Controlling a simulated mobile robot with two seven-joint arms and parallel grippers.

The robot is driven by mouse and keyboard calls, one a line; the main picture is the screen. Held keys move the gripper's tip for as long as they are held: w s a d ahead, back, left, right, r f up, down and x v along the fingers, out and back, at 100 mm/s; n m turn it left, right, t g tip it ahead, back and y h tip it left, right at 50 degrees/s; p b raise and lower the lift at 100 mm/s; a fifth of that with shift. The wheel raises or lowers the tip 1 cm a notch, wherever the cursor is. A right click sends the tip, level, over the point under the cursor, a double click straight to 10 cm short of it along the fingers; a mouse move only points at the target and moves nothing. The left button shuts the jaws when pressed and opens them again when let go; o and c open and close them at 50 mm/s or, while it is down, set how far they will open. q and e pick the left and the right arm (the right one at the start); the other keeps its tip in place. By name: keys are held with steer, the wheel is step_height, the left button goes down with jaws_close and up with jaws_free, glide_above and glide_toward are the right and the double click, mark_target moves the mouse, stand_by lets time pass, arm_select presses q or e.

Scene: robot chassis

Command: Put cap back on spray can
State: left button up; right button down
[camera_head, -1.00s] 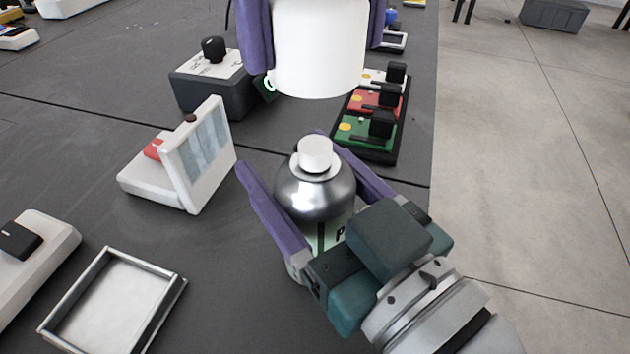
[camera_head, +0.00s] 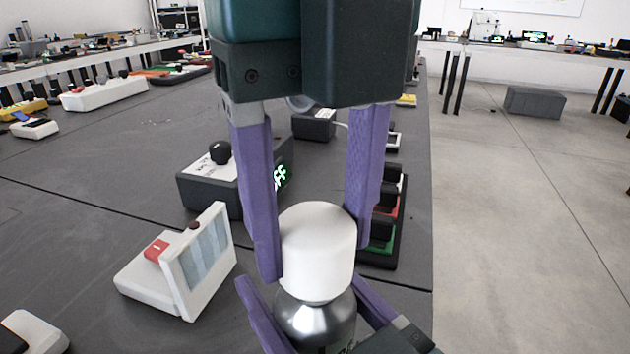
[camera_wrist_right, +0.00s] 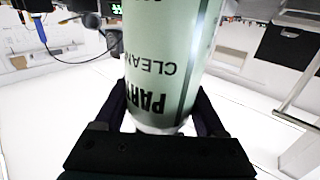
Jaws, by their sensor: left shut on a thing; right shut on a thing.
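The white cap (camera_head: 318,255) is in the head view, upright over the top of the silver-shouldered spray can (camera_head: 316,322). My left gripper (camera_head: 308,252) comes down from above and is shut on the cap, with one purple finger on each side. The cap hides the can's nozzle; its lower edge is at the can's metal shoulder, and I cannot tell whether it is fully seated. My right gripper (camera_head: 303,288) is shut around the can's body from the lower right. In the right wrist view the can's pale green printed body (camera_wrist_right: 170,65) stands between the dark fingers (camera_wrist_right: 160,112).
A white device with a slanted panel (camera_head: 205,260) stands left of the can. A grey box with a black knob (camera_head: 205,190) is behind it. A rack of coloured switches (camera_head: 385,225) is just behind on the right, near the table edge. Bare floor lies further right.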

arm_select(q)
steer(key=shift+f, duration=0.9)
steer(key=shift+f, duration=0.65)
steer(key=o, duration=1.4)
steer(key=shift+r, duration=0.1)
step_height(320, 180, up, 12)
steer(key=shift+f, duration=0.1)
